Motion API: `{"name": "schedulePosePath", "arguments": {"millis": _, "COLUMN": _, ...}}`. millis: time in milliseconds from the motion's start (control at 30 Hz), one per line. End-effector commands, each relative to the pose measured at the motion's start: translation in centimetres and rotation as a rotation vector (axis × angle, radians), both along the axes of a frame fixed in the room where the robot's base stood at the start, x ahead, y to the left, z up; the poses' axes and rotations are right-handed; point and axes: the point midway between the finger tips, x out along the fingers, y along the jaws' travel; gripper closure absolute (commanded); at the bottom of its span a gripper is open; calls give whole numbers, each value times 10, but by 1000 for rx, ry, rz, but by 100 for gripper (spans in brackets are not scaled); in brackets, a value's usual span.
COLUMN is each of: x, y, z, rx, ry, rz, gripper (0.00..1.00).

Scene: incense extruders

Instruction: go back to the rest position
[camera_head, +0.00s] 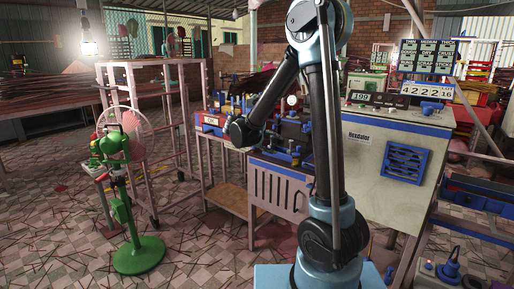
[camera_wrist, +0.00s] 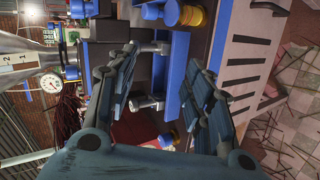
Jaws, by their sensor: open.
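My gripper (camera_wrist: 166,88) shows in the wrist view with its two dark, padded fingers apart. I see nothing held between the fingers. Beyond them are the blue and grey parts of a machine bench, with a blue ledge (camera_wrist: 178,68) behind the gap. In the head view my arm rises in the middle and bends down to the left toward the extruder bench (camera_head: 280,188). The fingers cannot be made out clearly in that view.
A green standing fan (camera_head: 138,252) is at the left, before a pink metal rack (camera_head: 161,140). A large pale machine cabinet (camera_head: 375,180) stands right, close behind my arm. A round gauge (camera_wrist: 50,83) shows in the wrist view. Tiled floor at front left is open, strewn with sticks.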

Motion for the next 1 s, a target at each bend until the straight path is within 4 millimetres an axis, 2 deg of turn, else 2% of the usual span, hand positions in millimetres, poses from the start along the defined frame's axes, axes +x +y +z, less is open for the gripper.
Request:
{"name": "schedulePosePath", "arguments": {"millis": 33, "x": -10, "y": -14, "z": 3, "rx": 25, "ry": 15, "rz": -16, "gripper": 53}}
{"name": "schedulePosePath", "arguments": {"millis": 200, "x": -43, "y": -51, "z": 7, "rx": 116, "ry": 64, "rz": -65, "gripper": 53}}
{"name": "schedulePosePath", "arguments": {"millis": 500, "x": -111, "y": -101, "z": 4, "rx": 286, "ry": 135, "rz": -149, "gripper": 53}}
{"name": "schedulePosePath", "arguments": {"millis": 733, "x": -169, "y": -128, "z": -5, "rx": 422, "ry": 178, "rz": -214, "gripper": 53}}
{"name": "schedulePosePath", "arguments": {"millis": 1000, "x": -236, "y": -144, "z": -23, "rx": 587, "ry": 213, "rz": -286, "gripper": 53}}
